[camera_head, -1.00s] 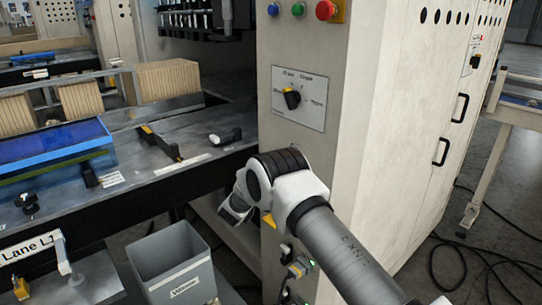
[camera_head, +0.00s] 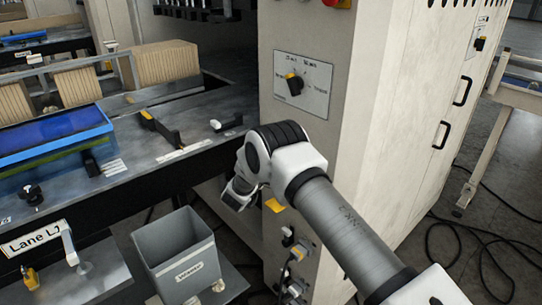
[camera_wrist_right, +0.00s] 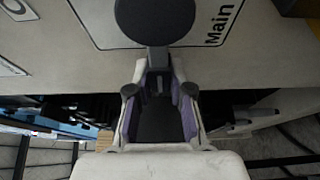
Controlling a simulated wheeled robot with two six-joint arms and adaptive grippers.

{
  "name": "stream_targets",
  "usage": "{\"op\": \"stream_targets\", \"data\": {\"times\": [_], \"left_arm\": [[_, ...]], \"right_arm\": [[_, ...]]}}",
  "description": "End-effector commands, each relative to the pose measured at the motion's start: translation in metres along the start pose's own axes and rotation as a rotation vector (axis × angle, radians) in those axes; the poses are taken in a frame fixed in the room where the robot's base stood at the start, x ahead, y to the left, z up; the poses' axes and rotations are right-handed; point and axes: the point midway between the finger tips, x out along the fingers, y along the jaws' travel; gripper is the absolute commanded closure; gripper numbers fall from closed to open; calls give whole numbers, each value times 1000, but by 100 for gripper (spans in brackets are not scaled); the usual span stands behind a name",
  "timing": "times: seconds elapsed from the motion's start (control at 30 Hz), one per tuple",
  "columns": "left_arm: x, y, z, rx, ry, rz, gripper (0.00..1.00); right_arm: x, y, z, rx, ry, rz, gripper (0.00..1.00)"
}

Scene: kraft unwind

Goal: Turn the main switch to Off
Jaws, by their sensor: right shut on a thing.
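In the right wrist view, a white plate (camera_wrist_right: 185,40) marked "Main" sits on the pale cabinet face. A dark round knob (camera_wrist_right: 155,18) with a stem stands in front of it. My right gripper (camera_wrist_right: 158,70) is shut on the knob's stem, between its fingers. The position words on the plate are not readable in this view. In the head view my right gripper (camera_head: 240,194) is low at the cabinet's left edge, and my arm hides the main switch there. My left gripper is not in view.
Another rotary selector (camera_head: 294,84) sits on a plate higher on the cabinet (camera_head: 375,130). Connectors (camera_head: 294,250) are below my wrist. A grey bin (camera_head: 180,250) stands on the lower left. A bench with a blue tray (camera_head: 55,140) lies left. Cables lie on the floor at right.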

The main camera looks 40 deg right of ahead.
Motion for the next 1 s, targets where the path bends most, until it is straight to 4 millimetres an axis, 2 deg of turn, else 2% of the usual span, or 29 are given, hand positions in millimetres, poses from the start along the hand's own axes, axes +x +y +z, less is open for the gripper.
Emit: {"op": "stream_targets", "data": {"times": [0.4, 0.43, 0.5, 0.83, 1.0], "left_arm": [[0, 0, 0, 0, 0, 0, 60], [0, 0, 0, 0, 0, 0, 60], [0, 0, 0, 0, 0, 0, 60], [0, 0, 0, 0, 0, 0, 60], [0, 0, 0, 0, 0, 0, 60]], "right_arm": [[0, -1, 0, -11, -1, -3, 100], [0, -1, 0, -11, -1, -4, 76], [0, -1, 0, -11, -1, -4, 54], [-2, -1, 0, -9, 0, -4, 54], [-28, 0, -1, -11, 3, -4, 54]]}}
